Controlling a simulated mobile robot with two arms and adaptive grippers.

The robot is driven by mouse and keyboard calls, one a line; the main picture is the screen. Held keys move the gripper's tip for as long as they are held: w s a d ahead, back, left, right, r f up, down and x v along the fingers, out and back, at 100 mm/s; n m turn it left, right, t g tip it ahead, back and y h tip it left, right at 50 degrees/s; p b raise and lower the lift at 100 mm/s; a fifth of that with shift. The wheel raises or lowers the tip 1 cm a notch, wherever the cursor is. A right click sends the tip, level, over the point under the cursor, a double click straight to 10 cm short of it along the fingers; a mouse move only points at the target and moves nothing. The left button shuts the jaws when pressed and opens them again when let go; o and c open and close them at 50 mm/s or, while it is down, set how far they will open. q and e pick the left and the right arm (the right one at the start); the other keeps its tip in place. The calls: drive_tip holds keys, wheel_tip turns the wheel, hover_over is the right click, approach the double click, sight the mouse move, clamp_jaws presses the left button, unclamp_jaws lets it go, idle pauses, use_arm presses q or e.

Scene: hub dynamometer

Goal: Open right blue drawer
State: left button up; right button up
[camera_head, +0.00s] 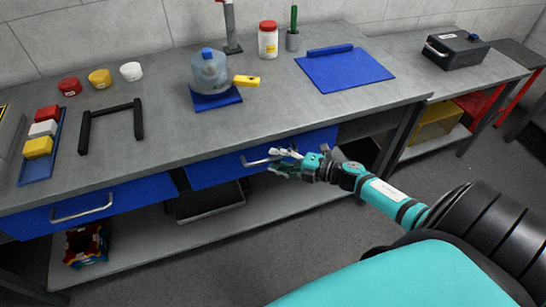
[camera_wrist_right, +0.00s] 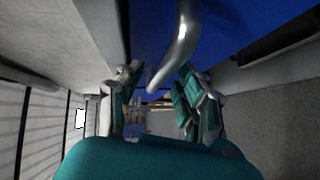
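The right blue drawer (camera_head: 215,173) is under the bench top and looks closed. Its curved metal handle (camera_head: 256,162) is on the front. My right gripper (camera_head: 276,162) is at the right end of this handle, with its fingers apart. In the right wrist view the blue drawer front (camera_wrist_right: 228,22) fills the top. There the handle (camera_wrist_right: 181,42) reaches down between the two open fingers of my right gripper (camera_wrist_right: 157,88). I cannot tell whether a finger touches the handle. My left gripper is not in view.
A left blue drawer (camera_head: 125,197) with its own handle is beside it. A lower shelf (camera_head: 150,247) carries a dark bin (camera_head: 210,203) and a patterned box (camera_head: 86,246). On the bench are a blue mat (camera_head: 345,70), a jug (camera_head: 210,72) and a black frame (camera_head: 110,112). The floor in front is clear.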

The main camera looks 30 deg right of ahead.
drive_tip(key=shift+x, duration=0.85)
drive_tip(key=shift+c, duration=0.2)
clamp_jaws()
